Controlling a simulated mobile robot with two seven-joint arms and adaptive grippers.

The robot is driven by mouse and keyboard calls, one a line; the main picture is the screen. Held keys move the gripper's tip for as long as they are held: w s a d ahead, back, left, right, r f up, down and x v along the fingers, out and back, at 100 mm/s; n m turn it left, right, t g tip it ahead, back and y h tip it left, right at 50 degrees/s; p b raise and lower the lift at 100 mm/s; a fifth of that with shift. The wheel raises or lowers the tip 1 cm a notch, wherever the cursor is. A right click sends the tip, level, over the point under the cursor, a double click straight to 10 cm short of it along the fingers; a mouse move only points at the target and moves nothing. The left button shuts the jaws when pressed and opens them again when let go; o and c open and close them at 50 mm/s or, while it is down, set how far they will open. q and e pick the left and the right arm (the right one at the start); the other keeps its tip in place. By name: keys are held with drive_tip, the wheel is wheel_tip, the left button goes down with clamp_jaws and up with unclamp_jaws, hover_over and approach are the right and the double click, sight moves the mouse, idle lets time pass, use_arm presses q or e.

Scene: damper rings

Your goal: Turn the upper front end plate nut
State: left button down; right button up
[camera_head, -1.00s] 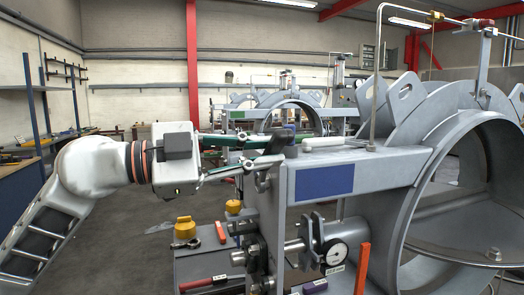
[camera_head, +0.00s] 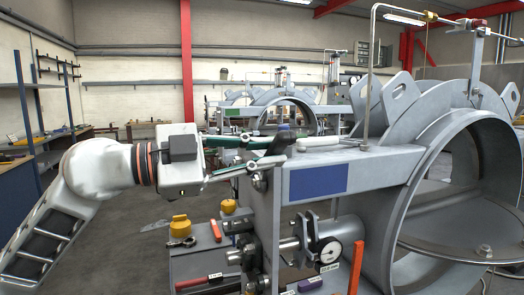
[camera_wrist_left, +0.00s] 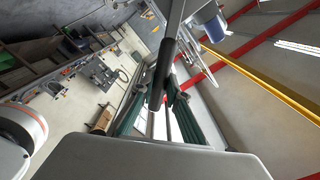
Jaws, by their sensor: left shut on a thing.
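The upper front end plate nut (camera_head: 260,181) shows at the top left edge of the grey end plate (camera_head: 290,215), in the head view. My left gripper (camera_head: 276,151) is just above it, reaching in from the left with its green-sided fingers. It is shut on a dark-gripped bar (camera_head: 284,138), which looks like a wrench handle rising from near the nut. In the left wrist view the dark grip (camera_wrist_left: 163,75) lies between my fingers (camera_wrist_left: 171,90). Where the bar meets the nut is mostly hidden by the fingers. My right gripper is not in view.
A dial gauge (camera_head: 329,251) and a shaft (camera_head: 348,229) are below the plate's top beam. A small bench with a yellow part (camera_head: 180,227) and a red-handled tool (camera_head: 200,281) stands at lower left. A big ring housing (camera_head: 400,200) fills the right.

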use_arm(q)
drive_tip(key=c, duration=1.9)
unclamp_jaws()
drive_tip(key=c, duration=0.4)
